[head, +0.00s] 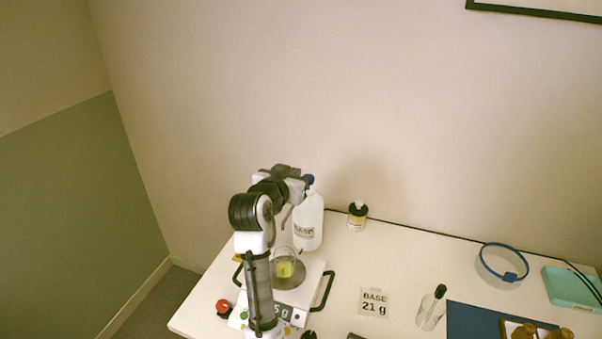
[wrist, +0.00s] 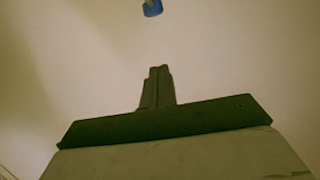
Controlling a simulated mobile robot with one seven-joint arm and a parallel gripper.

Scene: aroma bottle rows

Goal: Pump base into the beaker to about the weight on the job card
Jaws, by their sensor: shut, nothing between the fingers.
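The white base bottle (head: 308,228), labelled BASE, stands behind the scale with a blue pump head (head: 309,179) on top. The pump head also shows at the top of the wrist view (wrist: 152,8). My gripper (wrist: 158,70) is shut and empty, with its fingertips apart from the pump head in that view. In the head view, my gripper (head: 302,188) is beside the pump head. The glass beaker (head: 285,265) holds some yellow-green liquid and stands on the white scale (head: 311,277). The scale display (head: 285,310) is partly hidden by my arm; a 5 and g show. The job card (head: 374,302) reads BASE 21 g.
A small dark-capped jar (head: 357,216) stands at the back. A clear bottle with a dark top (head: 431,308), a blue-rimmed container (head: 502,264), a teal box (head: 571,288) and a dark blue mat (head: 470,322) are to the right. A red button (head: 223,306) is at front left.

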